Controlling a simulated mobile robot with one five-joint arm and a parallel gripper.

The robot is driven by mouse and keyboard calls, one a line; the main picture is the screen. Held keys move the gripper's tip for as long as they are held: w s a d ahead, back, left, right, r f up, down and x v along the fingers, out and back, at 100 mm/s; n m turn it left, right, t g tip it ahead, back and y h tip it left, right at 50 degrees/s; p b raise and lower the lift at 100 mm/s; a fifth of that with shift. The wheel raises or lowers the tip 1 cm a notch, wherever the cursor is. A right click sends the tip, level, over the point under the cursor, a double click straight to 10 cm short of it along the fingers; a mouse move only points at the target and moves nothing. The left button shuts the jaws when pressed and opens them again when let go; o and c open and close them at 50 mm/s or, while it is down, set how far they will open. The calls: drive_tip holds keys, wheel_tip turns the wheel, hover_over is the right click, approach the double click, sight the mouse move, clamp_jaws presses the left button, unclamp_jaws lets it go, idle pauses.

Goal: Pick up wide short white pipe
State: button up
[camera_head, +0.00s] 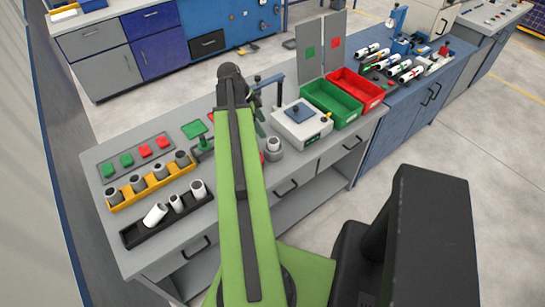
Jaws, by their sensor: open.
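A black tray (133,236) at the left front of the grey bench holds several white pipes. A wide white pipe (155,214) leans at a tilt in the tray's left part. A thinner white pipe (177,203) stands in the middle, and another white pipe (198,190) stands at the right end. Which of these is the wide short one is hard to tell at this size. My gripper (260,118) is above the bench, right of the tray and well apart from it. It is open and partly hidden behind my green arm; nothing shows in it.
A yellow tray (152,186) with grey pipes lies just behind the black tray. Green and red squares lie behind it. Right of my arm are a grey round fitting (273,150), a white box device (301,124), a green bin (333,104) and a red bin (356,89).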

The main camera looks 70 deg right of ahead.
drive_tip(key=b, duration=0.3)
hover_over(272, 140)
drive_tip(key=w+a, duration=0.1)
drive_tip(key=w, duration=0.2)
drive_tip(key=f, duration=0.4)
drive_tip(key=shift+s+a+f, duration=0.15)
drive_tip(key=shift+s, duration=0.1)
drive_tip(key=shift+s+f, duration=0.15)
drive_tip(key=shift+f, duration=0.05)
drive_tip(key=shift+r, duration=0.1)
drive_tip(key=b+x, duration=0.4)
drive_tip(key=x, duration=0.1)
drive_tip(key=shift+b, duration=0.4)
drive_tip(key=shift+s, duration=0.1)
drive_tip(key=shift+c, duration=0.2)
clamp_jaws()
